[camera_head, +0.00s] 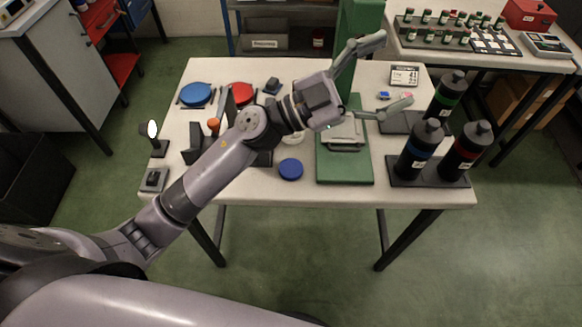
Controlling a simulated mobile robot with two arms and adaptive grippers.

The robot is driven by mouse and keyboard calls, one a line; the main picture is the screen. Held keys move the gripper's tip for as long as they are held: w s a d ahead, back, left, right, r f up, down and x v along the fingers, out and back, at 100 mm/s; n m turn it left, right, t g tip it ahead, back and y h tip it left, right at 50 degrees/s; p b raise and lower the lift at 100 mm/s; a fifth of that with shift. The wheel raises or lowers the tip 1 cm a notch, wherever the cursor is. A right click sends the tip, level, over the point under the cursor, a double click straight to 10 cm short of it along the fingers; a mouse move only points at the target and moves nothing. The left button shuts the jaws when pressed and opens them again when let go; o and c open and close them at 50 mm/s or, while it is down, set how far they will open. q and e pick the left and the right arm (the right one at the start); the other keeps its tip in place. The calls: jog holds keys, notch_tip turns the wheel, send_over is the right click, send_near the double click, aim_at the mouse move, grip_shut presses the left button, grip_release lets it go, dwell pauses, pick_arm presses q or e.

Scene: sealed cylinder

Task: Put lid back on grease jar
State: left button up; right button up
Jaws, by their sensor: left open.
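A round blue lid (291,169) lies flat on the white table (250,190), near the front edge and left of the green press stand. A pale round thing (293,139), perhaps the grease jar, shows just behind the lid. My left arm hides most of it, so I cannot tell whether its top is open. My left gripper (396,70) is open and empty, its fingers spread to the right in front of the green stand. It is up and to the right of the blue lid and apart from it. My right gripper is not in view.
The green press stand (345,168) fills the table's middle. Black bottles (419,148) stand in a dark tray at the right. A blue disc (196,94), a red disc (241,95) and a small lamp (152,132) are at the left. The front strip left of the lid is clear.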

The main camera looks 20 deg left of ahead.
pick_arm(q)
notch_tip(320, 180, down, 12)
jog(key=s+m+g+y, duration=0.2)
jog(key=m+g+y, duration=0.5)
jog(key=g, duration=0.4)
jog(key=w+a+f+n+y, duration=0.2)
jog(key=a+y, duration=0.4)
jog(key=a, duration=0.3)
jog(key=w+a+f+n+y, duration=0.2)
jog(key=a+n+y, duration=0.2)
jog(key=a, duration=0.5)
jog(key=shift+w+a+y, duration=0.3)
jog(key=shift+w+y, duration=0.05)
jog(key=shift+y, duration=0.55)
jog(key=shift+f, duration=0.1)
jog(key=p, duration=0.2)
send_over(288, 165)
notch_tip(288, 165, down, 12)
jog(key=shift+f, duration=0.1)
